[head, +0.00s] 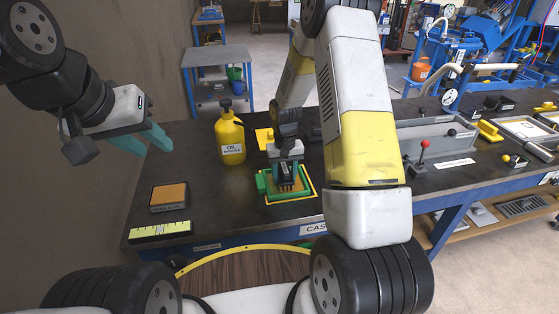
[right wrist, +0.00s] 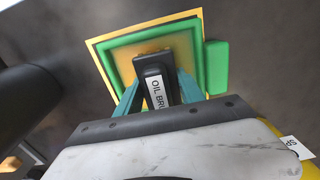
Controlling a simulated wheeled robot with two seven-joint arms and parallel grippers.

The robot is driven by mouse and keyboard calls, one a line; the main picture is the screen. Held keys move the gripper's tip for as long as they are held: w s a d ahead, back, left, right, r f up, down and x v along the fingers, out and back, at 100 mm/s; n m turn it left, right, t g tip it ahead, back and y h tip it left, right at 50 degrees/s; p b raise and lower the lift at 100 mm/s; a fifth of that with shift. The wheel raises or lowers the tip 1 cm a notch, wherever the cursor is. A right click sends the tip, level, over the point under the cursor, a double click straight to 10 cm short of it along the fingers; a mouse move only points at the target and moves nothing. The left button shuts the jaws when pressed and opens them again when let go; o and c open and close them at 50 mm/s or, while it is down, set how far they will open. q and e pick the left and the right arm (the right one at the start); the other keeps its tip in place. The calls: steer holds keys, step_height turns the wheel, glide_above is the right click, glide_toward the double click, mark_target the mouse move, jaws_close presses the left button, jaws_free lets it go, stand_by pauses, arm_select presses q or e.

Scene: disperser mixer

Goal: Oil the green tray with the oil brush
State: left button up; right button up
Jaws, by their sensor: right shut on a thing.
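The green tray (head: 305,191) lies on the dark workbench within a yellow outline, with a yellowish inside. In the right wrist view the green tray (right wrist: 124,72) is under the brush. My right gripper (head: 286,177) is shut on the oil brush, a black block labelled "OIL BRU..." in the right wrist view (right wrist: 154,77). The brush is over the tray; its underside is hidden, so I cannot tell if it touches. My right gripper's teal fingers (right wrist: 157,95) flank the brush. My left gripper (head: 155,140) is empty and open above the bench's left end.
A yellow oil bottle (head: 229,138) stands left of the tray. An orange-topped block (head: 169,196) and a yellow ruler-like strip (head: 160,230) lie at the left front. A grey bin with a red-knobbed lever (head: 422,150) is to the right. Bare bench lies between block and tray.

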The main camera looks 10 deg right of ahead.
steer(key=shift+a, duration=0.25)
steer(key=shift+d+f, duration=0.1)
steer(key=shift+d, duration=1.3)
steer(key=shift+a, duration=1.4)
steer(key=shift+d, duration=1.45)
steer(key=shift+r, duration=3.6)
